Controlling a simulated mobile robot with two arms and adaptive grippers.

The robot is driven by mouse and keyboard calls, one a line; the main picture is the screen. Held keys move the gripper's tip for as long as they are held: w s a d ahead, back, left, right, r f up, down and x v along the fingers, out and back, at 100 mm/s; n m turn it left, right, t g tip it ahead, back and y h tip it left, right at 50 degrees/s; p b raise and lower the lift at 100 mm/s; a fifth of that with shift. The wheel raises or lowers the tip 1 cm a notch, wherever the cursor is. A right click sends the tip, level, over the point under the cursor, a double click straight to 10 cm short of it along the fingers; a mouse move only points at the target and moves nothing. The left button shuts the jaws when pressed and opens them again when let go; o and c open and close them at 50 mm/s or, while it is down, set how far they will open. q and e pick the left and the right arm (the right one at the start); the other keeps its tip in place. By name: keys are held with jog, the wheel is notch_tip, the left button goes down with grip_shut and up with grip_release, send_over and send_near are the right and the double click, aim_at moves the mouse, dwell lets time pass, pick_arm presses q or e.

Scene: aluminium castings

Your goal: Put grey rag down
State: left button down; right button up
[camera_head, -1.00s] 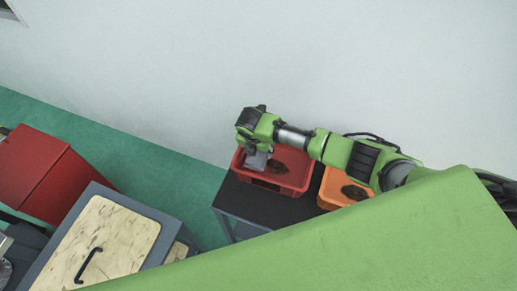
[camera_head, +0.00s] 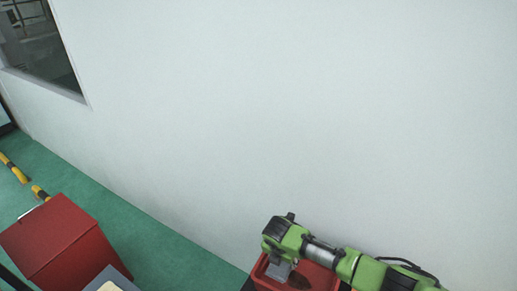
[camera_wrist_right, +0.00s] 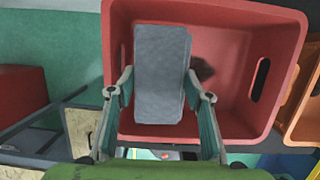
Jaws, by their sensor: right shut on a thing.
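The grey rag (camera_wrist_right: 160,75) is a folded rectangular block between the fingers of my right gripper (camera_wrist_right: 161,90), which is shut on it. In the right wrist view the rag lies over the inside of the red crate (camera_wrist_right: 118,50). In the head view my right gripper (camera_head: 278,268) is at the left part of the red crate (camera_head: 322,279), with the rag (camera_head: 277,270) under the wrist. I cannot tell whether the rag touches the crate floor. My left gripper is not in view.
A red box (camera_head: 60,245) stands on the green floor at the left. A white wall (camera_head: 280,110) is behind.

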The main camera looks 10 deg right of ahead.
notch_tip(320, 180, up, 6)
jog(key=p, duration=0.4)
jog(key=shift+w, duration=0.1)
jog(key=shift+w+a+r+m+b, duration=0.1)
jog(key=shift+a+r+m+b, duration=0.05)
jog(key=shift+r+m+b, duration=0.65)
jog(key=shift+w+a+r+m+h, duration=0.1)
jog(key=shift+r+m+h, duration=0.2)
jog(key=shift+r+m, duration=0.15)
notch_tip(320, 180, up, 3)
jog(key=m+g+b, duration=0.1)
jog(key=m+b, duration=0.2)
jog(key=m, duration=0.2)
notch_tip(320, 180, up, 7)
jog(key=m+g+b, duration=0.4)
jog(key=m+b, duration=0.3)
jog(key=m, duration=0.6)
send_over(282, 269)
jog(key=s+d, duration=0.1)
jog(key=s, duration=0.4)
jog(key=s+d+r+m+y+b, duration=0.2)
jog(key=s+m+b, duration=0.1)
jog(key=s+m, duration=0.5)
jog(key=shift+s+d+r+g, duration=0.2)
jog(key=shift+s+r+g, duration=0.15)
jog(key=shift+s, duration=0.45)
jog(key=shift+r, duration=0.1)
